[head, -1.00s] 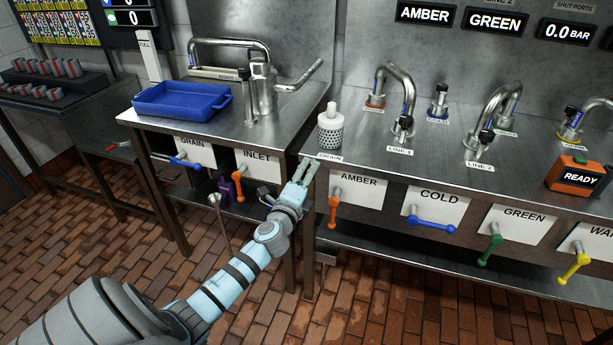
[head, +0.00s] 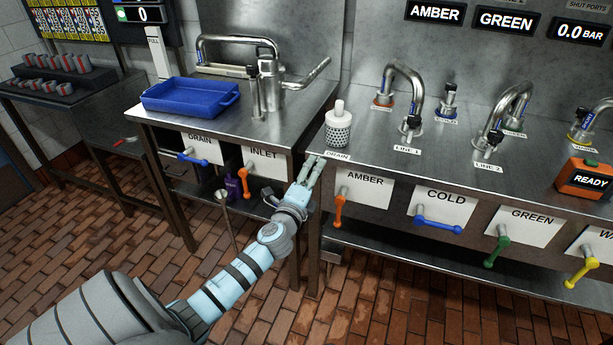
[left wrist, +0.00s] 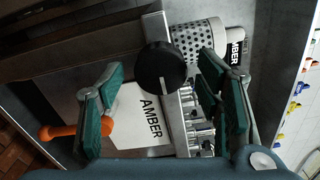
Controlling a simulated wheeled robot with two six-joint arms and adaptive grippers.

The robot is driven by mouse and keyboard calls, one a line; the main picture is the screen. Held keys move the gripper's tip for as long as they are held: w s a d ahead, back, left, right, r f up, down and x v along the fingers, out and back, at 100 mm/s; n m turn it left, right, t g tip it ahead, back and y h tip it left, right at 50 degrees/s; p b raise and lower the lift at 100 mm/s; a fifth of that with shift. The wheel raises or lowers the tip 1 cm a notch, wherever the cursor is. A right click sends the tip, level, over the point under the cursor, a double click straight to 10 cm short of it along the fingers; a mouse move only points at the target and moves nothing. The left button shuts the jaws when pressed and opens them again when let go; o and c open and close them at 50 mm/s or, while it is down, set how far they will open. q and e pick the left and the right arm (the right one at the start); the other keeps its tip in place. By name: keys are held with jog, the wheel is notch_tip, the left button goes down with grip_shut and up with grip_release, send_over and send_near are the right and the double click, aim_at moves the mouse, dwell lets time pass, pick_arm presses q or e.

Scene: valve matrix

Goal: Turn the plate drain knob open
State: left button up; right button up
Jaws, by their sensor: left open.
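In the left wrist view, a round black knob (left wrist: 160,68) with a pale line across its face shows beyond my left gripper (left wrist: 165,110). It lies between the two green-padded fingers in the picture; I see no finger closed on it. In the head view, my open left gripper (head: 313,168) is at the left front corner of the right-hand bench, just left of a DRAIN label (head: 337,156). The knob cannot be made out there, where my gripper covers that corner. My right gripper is not in view.
A perforated white container (head: 338,128) stands behind the label; it also shows in the left wrist view (left wrist: 198,42). The orange AMBER lever (head: 339,212) hangs just right of my gripper. A blue DRAIN lever (head: 192,158) is on the left bench, beside an orange INLET lever (head: 245,182).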

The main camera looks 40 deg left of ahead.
pick_arm(q)
jog(key=v, duration=1.1)
jog(key=s+a+f+n+g+h+p, duration=0.1)
jog(key=s+f+n+g, duration=0.3)
jog(key=f, duration=0.9)
jog(key=s+a+f+n+g+h+p, duration=0.1)
jog(key=s+f+n+g, duration=0.35)
jog(key=f, duration=0.85)
jog(key=s+d+f+n+g+h+p, duration=0.1)
jog(key=s+d+f+n+g+p, duration=0.1)
jog(key=s+f, duration=0.45)
jog(key=s+d+f+n+g+p, duration=0.1)
jog(key=s+d+f+n+g, duration=0.2)
jog(key=s, duration=0.6)
jog(key=s+d+f+n+g+h+p, duration=0.1)
jog(key=s+d+f, duration=0.1)
jog(key=s+d, duration=0.2)
jog(key=s+d+f+n+g+h+p, duration=0.1)
jog(key=s+d, duration=0.3)
jog(key=s, duration=0.6)
jog(key=shift+f+n+p, duration=0.4)
jog(key=shift+n+p, duration=0.05)
jog(key=shift+p, duration=0.35)
